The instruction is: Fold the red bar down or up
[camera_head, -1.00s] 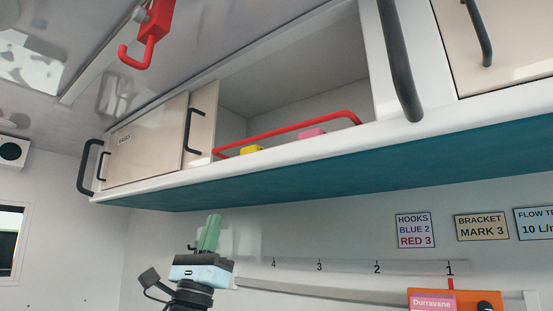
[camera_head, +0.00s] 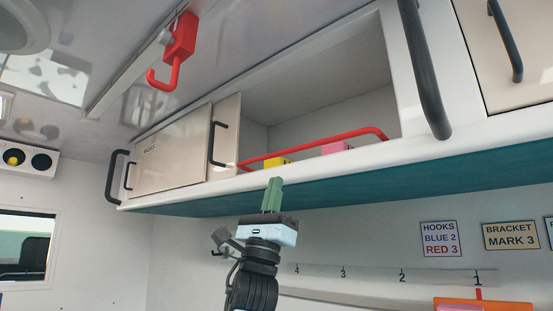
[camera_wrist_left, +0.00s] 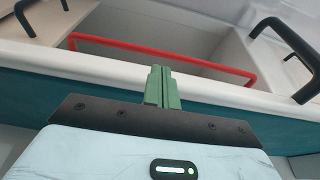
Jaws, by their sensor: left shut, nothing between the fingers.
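The red bar (camera_head: 318,147) runs across the front of the open overhead compartment, just above its white lower edge. It also shows in the left wrist view (camera_wrist_left: 165,55), spanning the compartment's opening. My left gripper (camera_head: 273,182), with green fingers, points up just below the shelf's front edge in the head view. In the left wrist view its closed fingers (camera_wrist_left: 160,72) overlap the white edge, with tips near the bar's lower side; I cannot tell whether they touch the bar. The gripper is shut and empty. My right gripper is not in view.
A yellow item (camera_head: 276,162) and a pink item (camera_head: 335,148) sit behind the bar. Dark grab handles (camera_head: 424,70) stick out from the cabinet front. A red hook (camera_head: 176,50) hangs from the ceiling rail. The space below the shelf is open.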

